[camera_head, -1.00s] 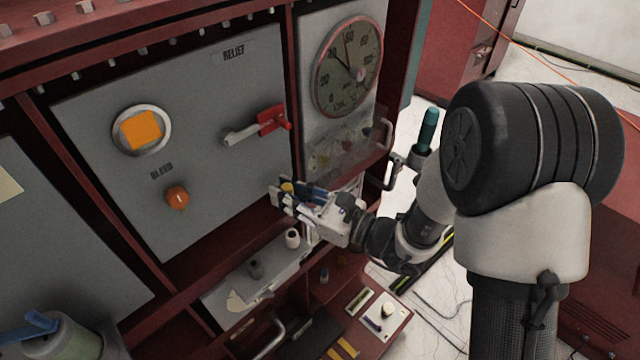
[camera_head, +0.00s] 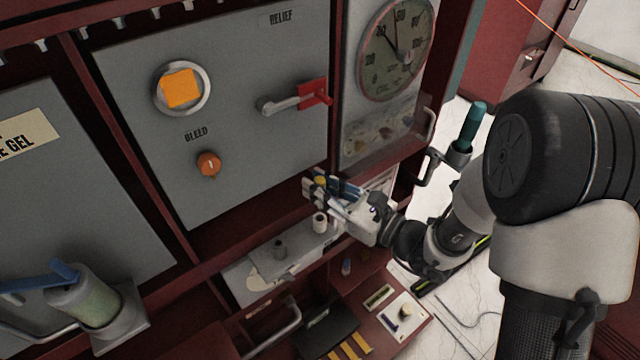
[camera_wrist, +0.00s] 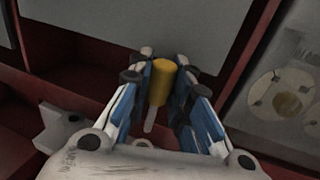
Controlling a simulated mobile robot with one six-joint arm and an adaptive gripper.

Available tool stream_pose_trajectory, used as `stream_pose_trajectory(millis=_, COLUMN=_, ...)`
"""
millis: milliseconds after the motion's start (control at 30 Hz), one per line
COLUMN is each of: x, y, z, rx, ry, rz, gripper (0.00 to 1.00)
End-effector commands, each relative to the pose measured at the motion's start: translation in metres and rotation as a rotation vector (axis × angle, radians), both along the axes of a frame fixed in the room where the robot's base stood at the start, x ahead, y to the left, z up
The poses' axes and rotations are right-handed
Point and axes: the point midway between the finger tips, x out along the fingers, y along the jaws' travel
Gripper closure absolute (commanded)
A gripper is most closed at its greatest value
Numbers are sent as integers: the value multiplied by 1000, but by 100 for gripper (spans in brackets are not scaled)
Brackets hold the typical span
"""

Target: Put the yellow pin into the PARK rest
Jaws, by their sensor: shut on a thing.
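The yellow pin (camera_wrist: 162,82) is between the fingertips of my gripper (camera_wrist: 160,90) in the wrist view, its yellow head up and a pale thin shank below. In the head view my gripper (camera_head: 327,187) is shut on the pin (camera_head: 321,181), in front of the lower right of the grey panel, above a grey shelf. I see no readable PARK label, so I cannot tell which of these is the PARK rest.
The grey panel (camera_head: 230,110) carries a red-handled lever (camera_head: 312,94), an orange knob (camera_head: 208,163) and an orange square button (camera_head: 181,89). A gauge (camera_head: 396,48) is at upper right. A teal-handled tool (camera_head: 473,125) stands beside my arm. A greenish cylinder (camera_head: 88,304) is at lower left.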

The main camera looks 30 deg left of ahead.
Motion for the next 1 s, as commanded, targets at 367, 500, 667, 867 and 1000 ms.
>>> stream_pose_trajectory(millis=367, x=0, y=0, z=-24, rx=1, ry=-1, rz=0, gripper=100)
stream_pose_trajectory(millis=500, x=0, y=0, z=-23, rx=1, ry=-1, rz=0, gripper=100)
stream_pose_trajectory(millis=667, x=0, y=0, z=-23, rx=1, ry=-1, rz=0, gripper=100)
stream_pose_trajectory(millis=867, x=0, y=0, z=-23, rx=1, ry=-1, rz=0, gripper=100)
stream_pose_trajectory(millis=1000, x=0, y=0, z=-23, rx=1, ry=-1, rz=0, gripper=100)
